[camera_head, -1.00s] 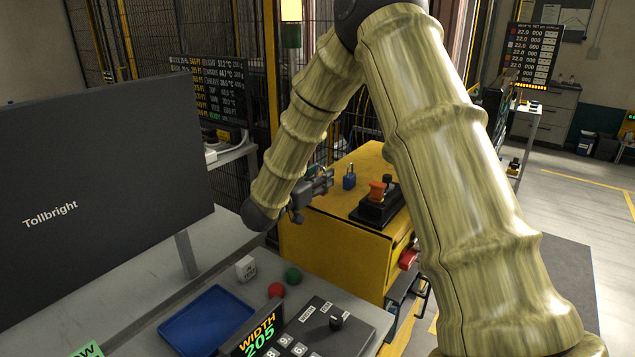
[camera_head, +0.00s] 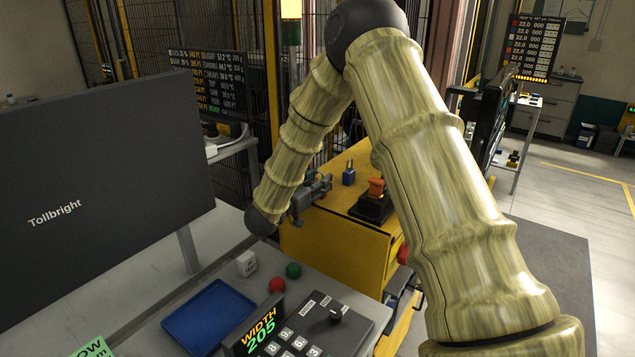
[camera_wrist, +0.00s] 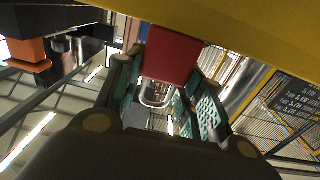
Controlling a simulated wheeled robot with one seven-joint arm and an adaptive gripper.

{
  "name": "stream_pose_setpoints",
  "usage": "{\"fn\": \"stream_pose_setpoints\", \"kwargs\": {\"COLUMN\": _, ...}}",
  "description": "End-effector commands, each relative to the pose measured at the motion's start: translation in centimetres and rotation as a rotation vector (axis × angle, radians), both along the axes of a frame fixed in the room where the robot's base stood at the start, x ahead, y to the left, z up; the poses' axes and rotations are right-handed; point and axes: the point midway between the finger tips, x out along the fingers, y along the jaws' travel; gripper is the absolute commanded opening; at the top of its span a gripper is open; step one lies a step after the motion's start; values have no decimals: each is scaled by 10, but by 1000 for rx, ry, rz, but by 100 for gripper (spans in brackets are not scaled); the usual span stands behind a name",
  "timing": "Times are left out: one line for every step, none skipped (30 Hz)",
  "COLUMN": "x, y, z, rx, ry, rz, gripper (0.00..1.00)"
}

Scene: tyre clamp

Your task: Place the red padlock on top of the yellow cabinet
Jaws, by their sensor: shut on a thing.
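The red padlock (camera_wrist: 172,56) is between my gripper's fingers in the wrist view, its metal shackle (camera_wrist: 156,94) pointing toward the palm. My gripper (camera_head: 322,186) is shut on it, at the left part of the yellow cabinet (camera_head: 345,235). The padlock is hidden in the head view. In the wrist view, the cabinet's yellow surface (camera_wrist: 245,25) fills the upper edge, close to the padlock's body. I cannot tell whether they touch.
A blue padlock (camera_head: 348,176) and a black-based device with an orange part (camera_head: 376,188) stand on the cabinet. In front are a blue tray (camera_head: 208,315), red ball (camera_head: 277,286), green ball (camera_head: 293,270) and keypad (camera_head: 318,325). A monitor (camera_head: 100,180) stands left.

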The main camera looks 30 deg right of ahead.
Motion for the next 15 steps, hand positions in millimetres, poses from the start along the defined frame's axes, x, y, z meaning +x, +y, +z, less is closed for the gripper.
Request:
{"fn": "stream_pose_setpoints", "kwargs": {"x": 0, "y": 0, "z": -2, "rx": 0, "ry": 0, "rz": 0, "gripper": 0}}
{"fn": "stream_pose_setpoints", "kwargs": {"x": 0, "y": 0, "z": -2, "rx": 0, "ry": 0, "rz": 0, "gripper": 0}}
{"fn": "stream_pose_setpoints", "kwargs": {"x": 0, "y": 0, "z": -3, "rx": 0, "ry": 0, "rz": 0, "gripper": 40}}
{"fn": "stream_pose_setpoints", "kwargs": {"x": 0, "y": 0, "z": -2, "rx": 0, "ry": 0, "rz": 0, "gripper": 45}}
{"fn": "stream_pose_setpoints", "kwargs": {"x": 0, "y": 0, "z": -2, "rx": 0, "ry": 0, "rz": 0, "gripper": 50}}
{"fn": "stream_pose_setpoints", "kwargs": {"x": 0, "y": 0, "z": -2, "rx": 0, "ry": 0, "rz": 0, "gripper": 58}}
{"fn": "stream_pose_setpoints", "kwargs": {"x": 0, "y": 0, "z": -2, "rx": 0, "ry": 0, "rz": 0, "gripper": 59}}
{"fn": "stream_pose_setpoints", "kwargs": {"x": 0, "y": 0, "z": -2, "rx": 0, "ry": 0, "rz": 0, "gripper": 59}}
{"fn": "stream_pose_setpoints", "kwargs": {"x": 0, "y": 0, "z": -2, "rx": 0, "ry": 0, "rz": 0, "gripper": 59}}
{"fn": "stream_pose_setpoints", "kwargs": {"x": 0, "y": 0, "z": -2, "rx": 0, "ry": 0, "rz": 0, "gripper": 59}}
{"fn": "stream_pose_setpoints", "kwargs": {"x": 0, "y": 0, "z": -2, "rx": 0, "ry": 0, "rz": 0, "gripper": 59}}
{"fn": "stream_pose_setpoints", "kwargs": {"x": 0, "y": 0, "z": -2, "rx": 0, "ry": 0, "rz": 0, "gripper": 59}}
{"fn": "stream_pose_setpoints", "kwargs": {"x": 0, "y": 0, "z": -2, "rx": 0, "ry": 0, "rz": 0, "gripper": 59}}
{"fn": "stream_pose_setpoints", "kwargs": {"x": 0, "y": 0, "z": -2, "rx": 0, "ry": 0, "rz": 0, "gripper": 59}}
{"fn": "stream_pose_setpoints", "kwargs": {"x": 0, "y": 0, "z": -2, "rx": 0, "ry": 0, "rz": 0, "gripper": 59}}
